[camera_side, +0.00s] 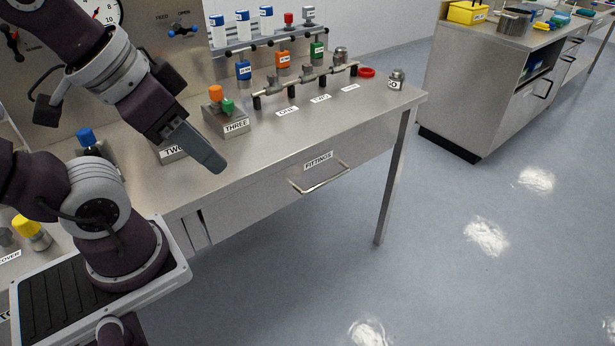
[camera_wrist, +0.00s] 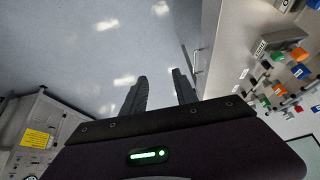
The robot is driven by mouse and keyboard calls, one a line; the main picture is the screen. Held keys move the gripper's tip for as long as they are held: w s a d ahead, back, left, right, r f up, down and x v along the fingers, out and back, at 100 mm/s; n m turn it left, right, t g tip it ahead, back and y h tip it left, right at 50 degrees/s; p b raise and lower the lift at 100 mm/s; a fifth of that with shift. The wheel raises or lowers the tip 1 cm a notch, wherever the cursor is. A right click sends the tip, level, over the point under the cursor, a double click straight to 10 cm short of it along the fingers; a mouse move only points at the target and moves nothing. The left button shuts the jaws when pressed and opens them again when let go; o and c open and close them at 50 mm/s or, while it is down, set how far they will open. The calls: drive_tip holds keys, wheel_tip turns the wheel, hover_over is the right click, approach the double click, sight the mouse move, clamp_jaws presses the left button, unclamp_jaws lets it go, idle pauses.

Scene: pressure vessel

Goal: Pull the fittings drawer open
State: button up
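The fittings drawer (camera_side: 265,197) is a grey metal front under the bench top, with a FITTINGS label (camera_side: 318,160) and a silver bar handle (camera_side: 322,183). The drawer front looks flush with the bench, so it appears shut. My gripper (camera_side: 217,166) is left of and higher than the handle in the side view, apart from it. In the wrist view my gripper's two dark fingers (camera_wrist: 159,76) are spread with nothing between them, with floor beyond. The handle (camera_wrist: 198,61) shows just right of the fingers there.
The bench top (camera_side: 375,118) carries a manifold with coloured valves (camera_side: 305,80), a block marked THREE (camera_side: 228,112) and a red ring (camera_side: 366,72). A bench leg (camera_side: 396,185) stands right of the drawer. The floor (camera_side: 480,270) before the drawer is clear.

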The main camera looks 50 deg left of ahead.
wheel_tip(320, 180, up, 18)
drive_tip(key=w+d+r+m+t+h, duration=0.1)
drive_tip(key=w+r+m+t+h, duration=0.2)
drive_tip(key=w, duration=0.8)
drive_tip(key=m+t+y, duration=0.5)
drive_tip(key=t+y, duration=0.1)
drive_tip(key=y, duration=0.2)
hover_over(321, 185)
drive_tip(key=f+v, duration=0.1)
drive_tip(key=v, duration=0.4)
wheel_tip(321, 185, down, 4)
wheel_tip(321, 185, down, 53)
drive_tip(key=shift+s+f, duration=0.1)
drive_tip(key=shift+f, duration=0.1)
drive_tip(key=x, duration=0.6)
drive_tip(key=shift+f, duration=0.3)
drive_tip(key=shift+w+a+f, duration=0.1)
drive_tip(key=shift+w, duration=0.45)
